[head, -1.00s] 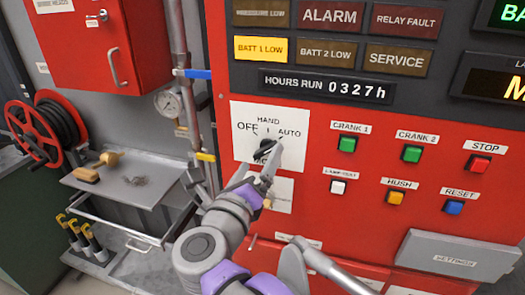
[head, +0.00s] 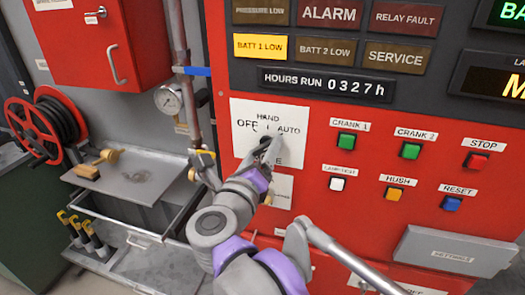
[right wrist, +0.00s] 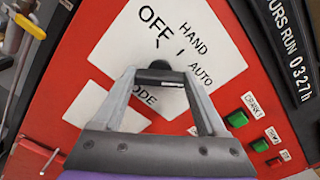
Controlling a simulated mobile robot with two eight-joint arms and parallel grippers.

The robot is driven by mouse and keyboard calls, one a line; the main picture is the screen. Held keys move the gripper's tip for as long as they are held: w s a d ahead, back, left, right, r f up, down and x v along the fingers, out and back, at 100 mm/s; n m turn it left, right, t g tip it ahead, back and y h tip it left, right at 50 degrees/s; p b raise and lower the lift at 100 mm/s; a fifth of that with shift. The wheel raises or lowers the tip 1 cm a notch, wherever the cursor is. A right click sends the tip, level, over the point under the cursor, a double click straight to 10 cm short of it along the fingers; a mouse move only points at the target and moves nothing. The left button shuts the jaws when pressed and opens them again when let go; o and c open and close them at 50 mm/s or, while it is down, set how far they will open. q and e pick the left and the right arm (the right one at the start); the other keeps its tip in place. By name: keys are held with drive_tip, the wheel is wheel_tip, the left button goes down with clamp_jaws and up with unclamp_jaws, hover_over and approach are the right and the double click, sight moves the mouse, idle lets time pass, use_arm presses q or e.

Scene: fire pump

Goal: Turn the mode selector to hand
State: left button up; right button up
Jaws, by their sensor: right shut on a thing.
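The mode selector (head: 264,145) is a dark knob on a white plate (head: 246,113) marked OFF, HAND and AUTO, on the red panel. My right gripper (head: 268,152) is at the knob, with its fingers over it and hiding much of it. In the right wrist view, the grey fingers (right wrist: 161,78) are closed in on the dark knob (right wrist: 159,66) from both sides. HAND and AUTO are readable up and right of the knob, OFF up and left. I cannot tell exactly which mark the knob points to. My left gripper is not in view.
Green crank buttons (head: 346,140) and a red stop button (head: 476,160) sit right of the plate. A grey settings cover (head: 455,250) juts out at lower right. A gauge (head: 169,99), pipe and metal shelf (head: 130,176) stand to the left.

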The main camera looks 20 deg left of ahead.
drive_tip(key=shift+c, duration=0.4)
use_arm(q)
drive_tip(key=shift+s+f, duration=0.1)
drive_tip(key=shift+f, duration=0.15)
use_arm(e)
drive_tip(key=shift+n, duration=0.4)
drive_tip(key=n+b, duration=0.1)
drive_tip(key=n, duration=0.2)
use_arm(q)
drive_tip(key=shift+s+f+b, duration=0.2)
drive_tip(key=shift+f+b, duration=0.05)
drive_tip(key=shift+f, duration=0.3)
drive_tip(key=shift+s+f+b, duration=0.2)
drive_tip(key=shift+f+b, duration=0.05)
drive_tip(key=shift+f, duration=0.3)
use_arm(e)
drive_tip(key=n, duration=0.5)
drive_tip(key=shift+n, duration=0.4)
drive_tip(key=o, duration=1.3)
drive_tip(key=shift+s, duration=0.1)
